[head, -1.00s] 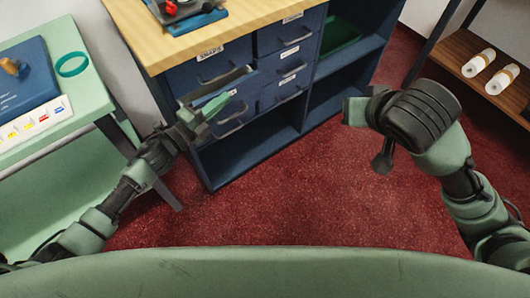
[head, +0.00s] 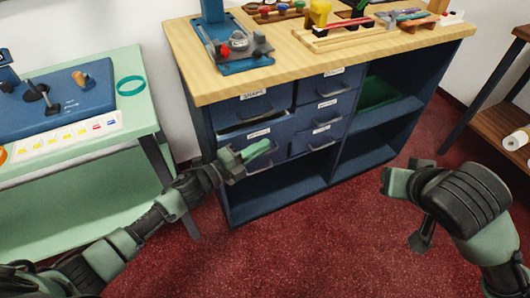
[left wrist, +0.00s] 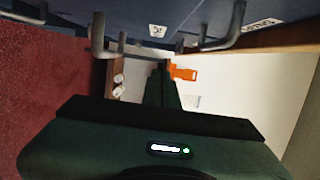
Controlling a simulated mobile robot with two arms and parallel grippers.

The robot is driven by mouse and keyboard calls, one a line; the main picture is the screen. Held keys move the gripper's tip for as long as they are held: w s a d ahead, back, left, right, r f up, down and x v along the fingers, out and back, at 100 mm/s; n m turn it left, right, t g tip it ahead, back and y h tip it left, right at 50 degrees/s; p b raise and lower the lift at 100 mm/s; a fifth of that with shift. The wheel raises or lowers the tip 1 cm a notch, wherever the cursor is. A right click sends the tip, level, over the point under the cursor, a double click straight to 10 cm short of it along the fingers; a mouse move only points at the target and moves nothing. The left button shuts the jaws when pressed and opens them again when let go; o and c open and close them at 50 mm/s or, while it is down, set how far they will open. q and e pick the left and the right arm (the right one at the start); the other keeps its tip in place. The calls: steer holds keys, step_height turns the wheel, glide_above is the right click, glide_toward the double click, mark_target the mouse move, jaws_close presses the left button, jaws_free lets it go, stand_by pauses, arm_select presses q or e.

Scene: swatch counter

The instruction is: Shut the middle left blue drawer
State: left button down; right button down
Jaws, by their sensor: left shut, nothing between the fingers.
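The blue cabinet (head: 222,160) has a left column of drawers under its wooden top. The top left drawer (head: 250,108) looks shut. The middle left drawer (head: 275,133), with a white label, seems to stand slightly out, with a narrow dark gap above its front. My left gripper (head: 260,149) is shut and empty, in front of this drawer's lower part, partly hiding it and the drawer below. I cannot tell whether it touches. In the left wrist view, its dark fingers (left wrist: 163,88) are under metal drawer handles (left wrist: 222,30). My right gripper (head: 396,178) is away from the cabinet, its fingers unclear.
The right column of drawers (head: 322,112) looks shut, beside open shelves with a green bin (head: 380,92). Tools and a blue-based device (head: 245,62) stand on the wooden top. A green table (head: 140,108) is at left, a brown shelf (head: 510,110) at right. Red carpet is clear in front.

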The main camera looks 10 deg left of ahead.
arm_select(q)
steer(key=v, duration=0.8)
steer(key=shift+s+a, duration=0.25)
steer(key=shift+s, duration=0.05)
steer(key=c, duration=2.1)
jaws_free()
steer(key=shift+s+a+f, duration=0.1)
steer(key=shift+s+a, duration=0.15)
steer(key=shift+c, duration=0.2)
steer(key=o, duration=0.4)
steer(key=shift+s+f, duration=0.1)
steer(key=shift+s, duration=0.05)
steer(key=shift+c, duration=0.2)
steer(key=n+t+y, duration=0.2)
steer(key=n+y, duration=0.6)
steer(key=y, duration=0.1)
glide_toward(265, 153)
steer(key=b+x, duration=0.2)
steer(key=x, duration=0.8)
steer(key=shift+w+f, duration=0.15)
steer(key=shift+w, duration=0.1)
arm_select(e)
step_height(265, 153, down, 2)
steer(key=shift+f, duration=0.15)
